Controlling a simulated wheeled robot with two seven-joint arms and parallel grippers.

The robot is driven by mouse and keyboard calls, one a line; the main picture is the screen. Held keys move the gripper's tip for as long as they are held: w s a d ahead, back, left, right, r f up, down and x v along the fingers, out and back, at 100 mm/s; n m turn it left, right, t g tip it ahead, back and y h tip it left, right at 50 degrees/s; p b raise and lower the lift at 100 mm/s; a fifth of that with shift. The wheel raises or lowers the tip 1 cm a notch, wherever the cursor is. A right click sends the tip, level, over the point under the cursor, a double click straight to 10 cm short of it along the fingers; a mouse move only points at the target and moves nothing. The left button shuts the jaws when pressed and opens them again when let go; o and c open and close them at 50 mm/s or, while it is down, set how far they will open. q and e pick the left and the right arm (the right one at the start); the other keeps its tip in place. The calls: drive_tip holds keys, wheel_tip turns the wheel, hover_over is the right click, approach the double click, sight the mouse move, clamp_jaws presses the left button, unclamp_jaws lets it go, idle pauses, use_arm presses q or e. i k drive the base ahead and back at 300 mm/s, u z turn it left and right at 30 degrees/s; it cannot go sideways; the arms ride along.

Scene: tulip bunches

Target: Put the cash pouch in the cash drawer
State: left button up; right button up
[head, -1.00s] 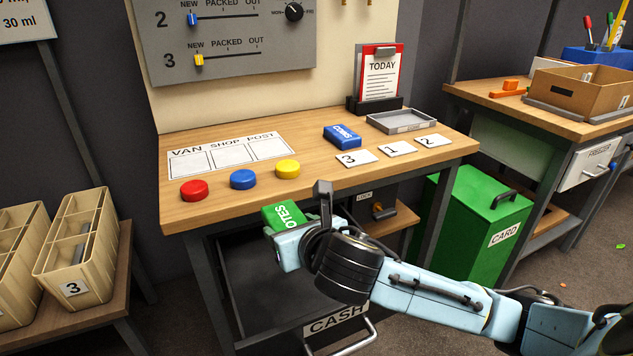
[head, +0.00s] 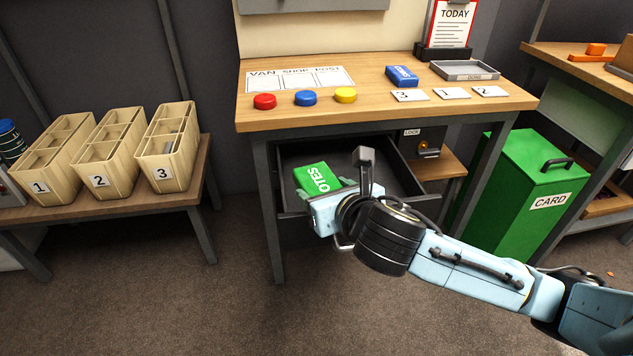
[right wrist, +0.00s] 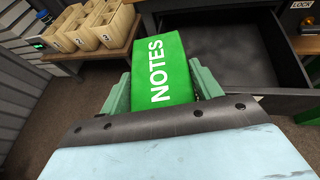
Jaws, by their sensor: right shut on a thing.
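A green pouch marked NOTES (head: 317,177) is held in my right gripper (head: 327,192). In the right wrist view the pouch (right wrist: 160,68) sits between the two pale green fingers (right wrist: 160,90), its lettered face up. The dark cash drawer (head: 392,168) is pulled open under the table. In the head view the pouch overlaps the drawer's left part; its exact height over the drawer is hard to tell. In the right wrist view the open, empty-looking drawer (right wrist: 245,52) lies beyond and right of the pouch. My wrist hides much of the drawer front. My left gripper is not in view.
The tabletop (head: 390,118) above the drawer holds red, blue and yellow buttons, a blue COINS pouch (head: 402,76), number cards and a grey tray (head: 465,70). A lock (head: 428,149) is right of the drawer. A green CARD bin (head: 525,185) stands at right, numbered boxes (head: 168,148) at left.

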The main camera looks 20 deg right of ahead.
sight(346, 165)
drive_tip(key=u, duration=1.75)
drive_tip(key=i, duration=2.05)
drive_tip(key=z, duration=3.55)
drive_tip(key=i, duration=1)
